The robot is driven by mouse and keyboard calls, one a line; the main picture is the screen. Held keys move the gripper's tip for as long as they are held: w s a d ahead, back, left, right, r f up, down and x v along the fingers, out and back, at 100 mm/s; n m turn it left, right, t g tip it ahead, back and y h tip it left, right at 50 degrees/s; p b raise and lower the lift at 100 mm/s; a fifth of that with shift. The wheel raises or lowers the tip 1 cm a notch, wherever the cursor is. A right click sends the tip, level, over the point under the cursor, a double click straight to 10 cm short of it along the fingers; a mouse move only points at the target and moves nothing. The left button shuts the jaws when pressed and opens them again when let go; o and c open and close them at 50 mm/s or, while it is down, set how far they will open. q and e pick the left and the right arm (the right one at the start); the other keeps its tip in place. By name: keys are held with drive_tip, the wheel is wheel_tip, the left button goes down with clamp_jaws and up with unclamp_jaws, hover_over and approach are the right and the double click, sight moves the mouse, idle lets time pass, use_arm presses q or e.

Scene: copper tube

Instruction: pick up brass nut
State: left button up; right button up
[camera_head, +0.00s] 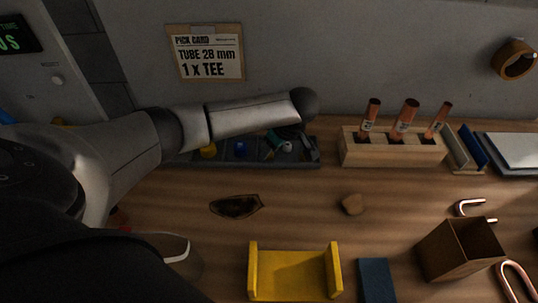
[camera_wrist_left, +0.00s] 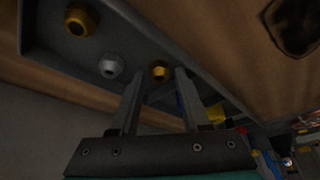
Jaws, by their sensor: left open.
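In the left wrist view a brass nut (camera_wrist_left: 159,71) lies in a dark grey tray (camera_wrist_left: 45,48). My open left gripper (camera_wrist_left: 160,75) has its two fingertips on either side of this nut in the picture; I cannot tell if they touch it or how far above it they are. A silver nut (camera_wrist_left: 111,66) and a larger brass-coloured nut (camera_wrist_left: 82,20) lie in the same tray, left of the fingers. In the head view my left arm reaches over the tray (camera_head: 300,160), and the brass nut cannot be made out there. My right gripper is not in view.
A wooden rack (camera_head: 390,152) with copper tubes stands right of the tray. A yellow holder (camera_head: 293,275), a blue block (camera_head: 376,282) and a brown open box (camera_head: 460,250) are at the front.

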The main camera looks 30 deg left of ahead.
use_arm(q)
drive_tip(key=shift+c, duration=0.3)
clamp_jaws()
drive_tip(key=shift+r, duration=0.1)
